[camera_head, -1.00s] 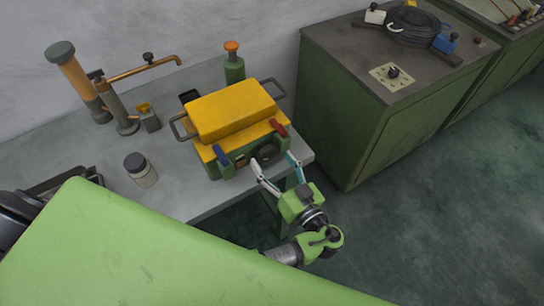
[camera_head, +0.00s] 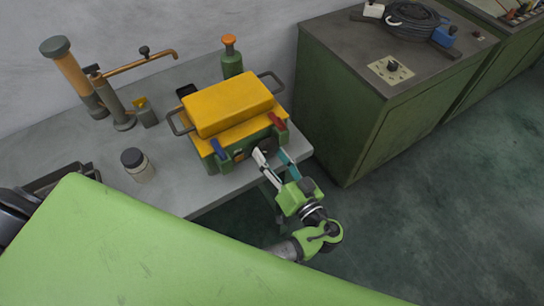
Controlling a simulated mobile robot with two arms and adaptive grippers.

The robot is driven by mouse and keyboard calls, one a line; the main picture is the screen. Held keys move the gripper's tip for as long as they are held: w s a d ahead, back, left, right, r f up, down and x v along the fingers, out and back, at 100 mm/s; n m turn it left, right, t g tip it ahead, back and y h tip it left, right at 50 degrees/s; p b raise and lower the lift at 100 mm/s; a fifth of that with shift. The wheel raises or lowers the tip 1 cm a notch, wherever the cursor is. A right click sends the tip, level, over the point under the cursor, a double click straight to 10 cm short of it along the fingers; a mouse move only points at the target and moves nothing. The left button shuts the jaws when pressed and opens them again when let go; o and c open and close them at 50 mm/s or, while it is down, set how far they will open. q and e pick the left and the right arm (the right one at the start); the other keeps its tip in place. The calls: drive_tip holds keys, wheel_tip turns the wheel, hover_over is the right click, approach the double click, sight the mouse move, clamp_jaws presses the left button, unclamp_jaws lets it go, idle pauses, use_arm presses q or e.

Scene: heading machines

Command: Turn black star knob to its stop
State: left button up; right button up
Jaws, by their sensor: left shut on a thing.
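A dark round knob, which looks like the black star knob (camera_head: 269,144), sits on the front of a green box (camera_head: 243,155) with a yellow lid (camera_head: 228,103). Its outline is too small to make out clearly. My left gripper (camera_head: 270,156) reaches up from below to the box front. Its pale and teal fingers are closed in on the knob and partly cover it. The box stands on the grey bench near its front edge. My right gripper is not in view.
Blue (camera_head: 220,152) and red (camera_head: 277,122) latches flank the knob. A dark-capped jar (camera_head: 137,165), a green bottle (camera_head: 231,60) and an orange-brown post (camera_head: 76,78) stand on the bench. A green cabinet (camera_head: 350,110) stands to the right; open floor lies in front.

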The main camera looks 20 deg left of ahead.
use_arm(q)
drive_tip(key=shift+a+m, duration=0.1)
drive_tip(key=shift+m, duration=1)
drive_tip(key=shift+r+m, duration=0.15)
drive_tip(key=shift+m, duration=0.55)
drive_tip(key=o, duration=1)
drive_tip(key=shift+o, duration=0.5)
drive_tip(key=shift+a, duration=0.1)
